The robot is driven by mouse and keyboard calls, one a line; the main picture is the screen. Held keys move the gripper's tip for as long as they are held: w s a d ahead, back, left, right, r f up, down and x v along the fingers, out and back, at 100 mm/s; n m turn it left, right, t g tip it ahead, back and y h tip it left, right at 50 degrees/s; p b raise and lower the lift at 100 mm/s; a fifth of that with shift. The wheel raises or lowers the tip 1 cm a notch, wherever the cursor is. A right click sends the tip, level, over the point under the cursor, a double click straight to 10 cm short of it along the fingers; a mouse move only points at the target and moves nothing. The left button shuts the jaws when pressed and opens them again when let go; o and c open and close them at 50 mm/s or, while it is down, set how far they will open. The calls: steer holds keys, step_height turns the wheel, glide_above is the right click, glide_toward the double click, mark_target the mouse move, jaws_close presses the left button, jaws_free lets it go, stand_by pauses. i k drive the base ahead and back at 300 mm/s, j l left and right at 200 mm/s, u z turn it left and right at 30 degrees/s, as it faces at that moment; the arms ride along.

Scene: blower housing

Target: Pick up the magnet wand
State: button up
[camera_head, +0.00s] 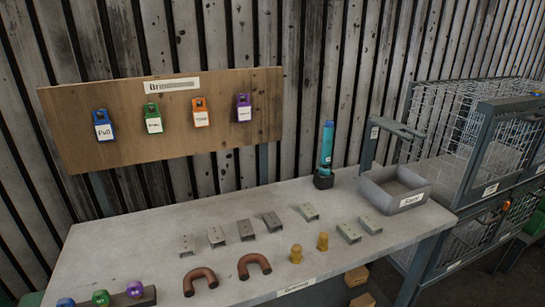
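A slim teal-blue wand (326,147) with a darker upper end stands nearly upright at the back of the table, right of the middle. It looks like the magnet wand. Its foot sits in or on a small black holder (323,181), which hides its lower end. Nothing touches its upper part. My gripper is not in view.
A grey tray (425,200) stands right of the wand on the pale table (130,240). A wooden board (75,130) with coloured tags stands behind.

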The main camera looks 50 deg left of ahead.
mark_target(325, 169)
steer(key=u, duration=1.65)
